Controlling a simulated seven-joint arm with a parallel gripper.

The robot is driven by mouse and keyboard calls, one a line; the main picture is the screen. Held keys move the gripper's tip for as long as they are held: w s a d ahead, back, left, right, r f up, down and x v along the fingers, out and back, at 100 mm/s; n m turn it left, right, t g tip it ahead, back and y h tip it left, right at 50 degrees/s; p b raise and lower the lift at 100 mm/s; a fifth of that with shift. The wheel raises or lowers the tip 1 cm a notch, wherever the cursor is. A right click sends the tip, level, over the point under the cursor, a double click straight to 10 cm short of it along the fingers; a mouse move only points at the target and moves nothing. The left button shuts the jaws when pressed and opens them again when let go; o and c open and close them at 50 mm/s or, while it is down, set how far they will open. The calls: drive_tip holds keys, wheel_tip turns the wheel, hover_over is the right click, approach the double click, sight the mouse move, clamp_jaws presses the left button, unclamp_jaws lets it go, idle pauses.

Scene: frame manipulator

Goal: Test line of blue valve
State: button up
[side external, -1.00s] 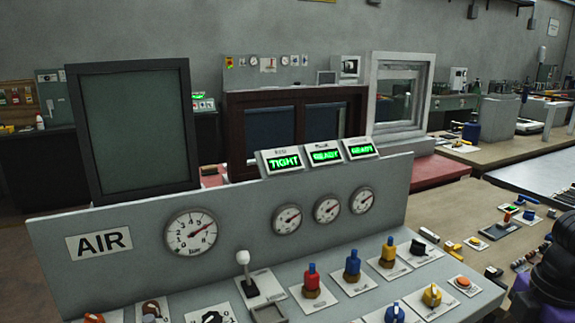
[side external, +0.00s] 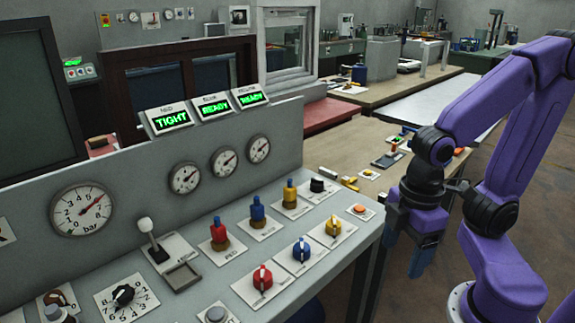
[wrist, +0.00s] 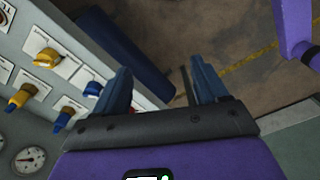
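The blue valve is a round blue knob (side external: 302,250) with a white pointer on a white plate, between a red knob (side external: 262,278) and a yellow knob (side external: 333,223). Behind it stands a blue fitting (side external: 257,213) on a brass base. In the wrist view the blue knob (wrist: 93,89) is just left of my left finger. My gripper (side external: 408,245) is open and empty, off the panel's right edge and apart from the knobs. In the wrist view the two fingers (wrist: 160,82) are spread with floor between them. The displays read TIGHT (side external: 171,118), READY (side external: 215,106) and READY (side external: 251,96).
A large bar gauge (side external: 81,210) and three small gauges (side external: 223,162) are on the upright panel. A white lever (side external: 148,235), a red fitting (side external: 219,232), a yellow fitting (side external: 290,194) and an orange button (side external: 360,209) stand on the sloped panel.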

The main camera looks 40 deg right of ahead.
drive_tip(key=w+a+r+m, duration=0.1)
drive_tip(key=w+r, duration=0.1)
drive_tip(key=w, duration=0.4)
drive_tip(key=w+a+r, duration=0.1)
drive_tip(key=w+a, duration=0.1)
drive_tip(key=w, duration=0.5)
drive_tip(key=w+d+r, duration=0.1)
drive_tip(key=w+d, duration=0.2)
drive_tip(key=w, duration=0.4)
drive_tip(key=w+d+r, duration=0.1)
drive_tip(key=w+d, duration=0.1)
drive_tip(key=w, duration=0.5)
drive_tip(key=m, duration=0.2)
hover_over(317, 180)
wheel_tip(317, 180, down, 2)
wheel_tip(317, 180, down, 17)
drive_tip(key=shift+d+r, duration=0.1)
drive_tip(key=shift+r, duration=0.05)
drive_tip(key=c, duration=1.1)
